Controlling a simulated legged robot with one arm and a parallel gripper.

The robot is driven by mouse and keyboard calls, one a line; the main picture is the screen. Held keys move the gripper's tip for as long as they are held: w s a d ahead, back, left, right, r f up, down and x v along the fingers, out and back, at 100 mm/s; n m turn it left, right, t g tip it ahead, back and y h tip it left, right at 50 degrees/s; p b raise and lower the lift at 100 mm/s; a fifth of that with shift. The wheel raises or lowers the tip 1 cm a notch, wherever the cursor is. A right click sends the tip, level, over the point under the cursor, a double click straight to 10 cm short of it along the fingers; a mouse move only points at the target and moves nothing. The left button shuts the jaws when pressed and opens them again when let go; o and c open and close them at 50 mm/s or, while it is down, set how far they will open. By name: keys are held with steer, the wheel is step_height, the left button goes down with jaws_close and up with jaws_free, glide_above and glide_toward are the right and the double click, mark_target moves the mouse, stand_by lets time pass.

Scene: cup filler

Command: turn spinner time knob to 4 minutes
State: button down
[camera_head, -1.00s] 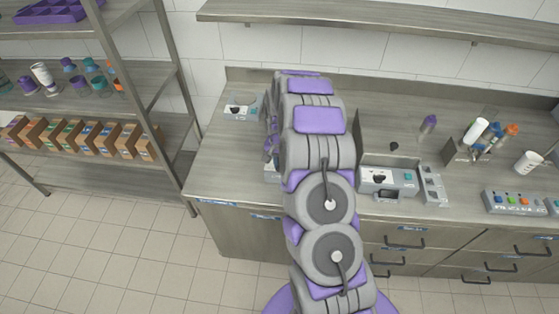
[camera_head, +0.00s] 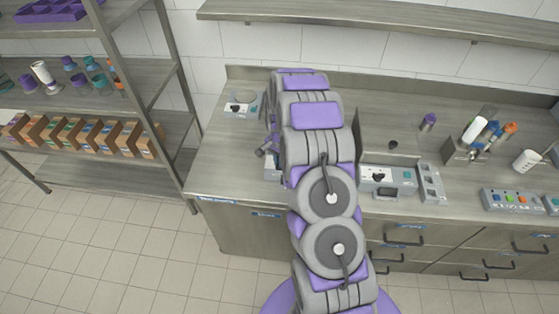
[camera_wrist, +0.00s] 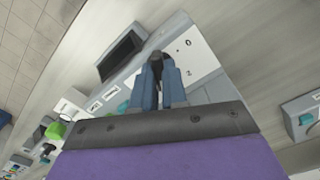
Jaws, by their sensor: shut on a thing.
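My gripper (camera_wrist: 158,69) has its two blue fingers closed around a black knob (camera_wrist: 156,56) in the wrist view. The knob sits on the white dial face (camera_wrist: 199,62) of a grey device, where the marks "0" and "2" show to the right of the knob. The fingers hide part of the knob and part of the dial, so I cannot read its setting surely. In the head view my arm covers most of this device, and only a bit of its grey edge (camera_head: 271,167) shows left of the arm.
A dark screen (camera_wrist: 122,52) lies beside the dial. Another device with a black knob (camera_head: 378,176) stands right of my arm, and a small one (camera_head: 240,108) stands at the back left. A tool holder (camera_head: 463,150) is farther right. The counter's left front is clear.

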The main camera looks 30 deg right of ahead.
steer(key=shift+w+r, duration=0.15)
steer(key=shift+w, duration=0.05)
steer(key=c, duration=1.2)
jaws_free()
steer(key=shift+s, duration=0.1)
steer(key=shift+o, duration=0.2)
step_height(320, 180, up, 17)
steer(key=shift+p, duration=0.4)
